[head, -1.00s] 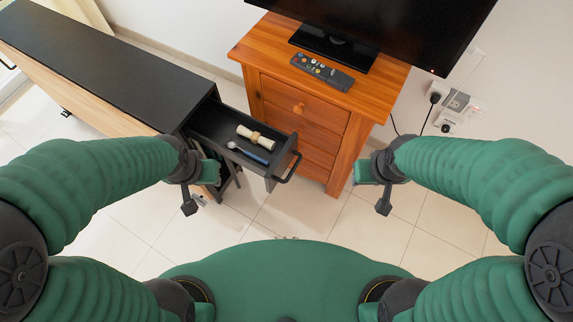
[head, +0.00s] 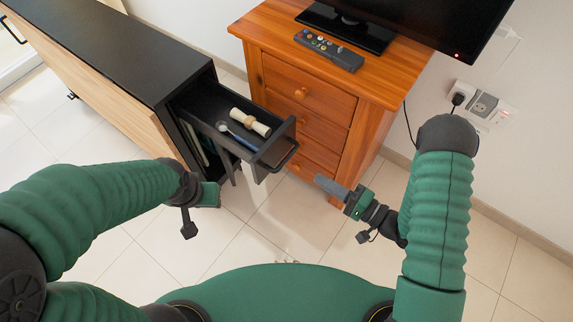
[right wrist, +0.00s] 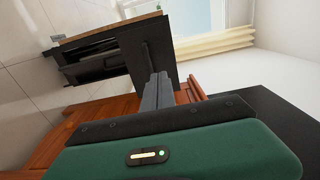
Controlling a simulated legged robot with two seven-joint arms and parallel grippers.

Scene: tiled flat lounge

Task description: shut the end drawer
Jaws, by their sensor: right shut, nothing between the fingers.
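The end drawer (head: 208,113) is black and stands pulled out of the end of the long dark-topped cabinet (head: 120,45). Its front with a bar handle (head: 282,152) faces right. A cream roll (head: 250,122) and a blue-handled utensil (head: 238,136) lie inside. My right gripper (head: 322,181) is shut and empty, to the right of and below the drawer front, apart from it in the head view. In the right wrist view its fingers (right wrist: 157,90) point toward a dark panel (right wrist: 148,50). My left gripper (head: 207,194) hangs left of the drawer; its fingers are unclear.
A wooden chest of drawers (head: 306,92) stands close behind the drawer, bearing a television (head: 420,22) and a remote (head: 328,51). Wall sockets (head: 484,105) are at right. Tiled floor (head: 290,215) is free in front.

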